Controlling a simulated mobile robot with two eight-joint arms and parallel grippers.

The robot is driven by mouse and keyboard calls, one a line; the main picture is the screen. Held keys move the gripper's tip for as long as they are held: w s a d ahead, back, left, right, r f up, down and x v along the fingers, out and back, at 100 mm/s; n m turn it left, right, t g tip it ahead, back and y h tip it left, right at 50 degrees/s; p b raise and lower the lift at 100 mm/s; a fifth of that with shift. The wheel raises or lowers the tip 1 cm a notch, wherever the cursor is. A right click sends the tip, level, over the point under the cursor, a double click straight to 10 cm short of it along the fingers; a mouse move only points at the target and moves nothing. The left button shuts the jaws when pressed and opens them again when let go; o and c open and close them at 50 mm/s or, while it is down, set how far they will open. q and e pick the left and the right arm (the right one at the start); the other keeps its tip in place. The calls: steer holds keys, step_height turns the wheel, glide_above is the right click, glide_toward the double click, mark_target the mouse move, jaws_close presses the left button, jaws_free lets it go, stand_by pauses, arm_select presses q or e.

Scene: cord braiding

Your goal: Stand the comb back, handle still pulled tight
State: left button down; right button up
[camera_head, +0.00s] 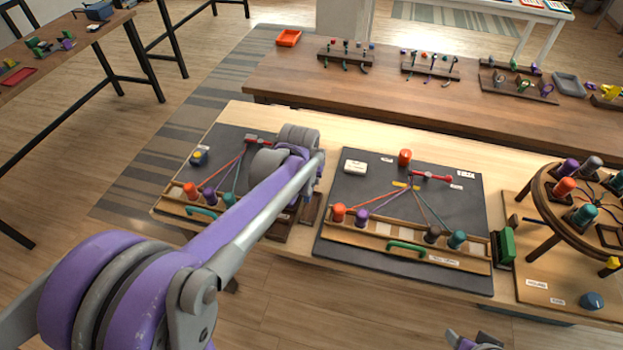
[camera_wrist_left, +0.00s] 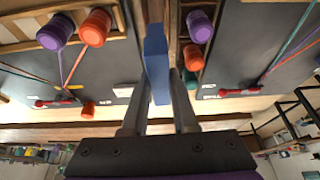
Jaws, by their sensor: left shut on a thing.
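My left gripper (camera_wrist_left: 158,88) is shut on a flat blue piece (camera_wrist_left: 157,62), seen edge-on in the left wrist view; I take it for the comb, though no teeth show. In the head view my left arm hides that gripper and the piece. The piece appears between the two dark boards. The right board (camera_head: 350,262) has a green handle (camera_head: 407,247) on its front rack and a red bar (camera_head: 430,176) where its cords meet. The left board has a similar green handle (camera_head: 201,212) and red bar (camera_head: 257,140). Only part of my right gripper (camera_head: 475,341) shows at the bottom edge; its fingers are unclear.
Orange, purple, brown and teal bobbins stand in the right board's rack (camera_head: 380,241); its cords look straight. A small wooden rack (camera_head: 310,209) sits between the boards. A round braiding stand (camera_head: 541,208) is at the right. A longer wooden table (camera_head: 400,100) stands behind.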

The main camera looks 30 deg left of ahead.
arm_select(q)
steer(key=shift+d+f, duration=0.1)
steer(key=shift+f+b, duration=0.4)
steer(key=shift+f, duration=0.25)
step_height(320, 180, down, 3)
steer(key=shift+f+b, duration=0.15)
steer(key=shift+b, duration=0.9)
steer(key=shift+f+b, duration=0.4)
steer(key=shift+f, duration=0.25)
arm_select(e)
steer(key=shift+s+d+f, duration=0.1)
steer(key=shift+s+f, duration=0.15)
steer(key=shift+f, duration=0.5)
steer(key=shift+s+a+f, duration=0.1)
steer(key=shift+s+f, duration=0.1)
steer(key=shift+f, duration=0.6)
steer(key=shift+s+d+f, duration=0.1)
steer(key=shift+s+f, duration=0.15)
steer(key=shift+f, duration=0.5)
arm_select(q)
steer(key=shift+f+b, duration=1)
steer(key=shift+f, duration=0.45)
arm_select(e)
steer(key=shift+s+f, duration=0.2)
steer(key=shift+f, duration=0.95)
arm_select(q)
steer(key=c, duration=0.6)
jaws_free()
steer(key=shift+r, duration=0.1)
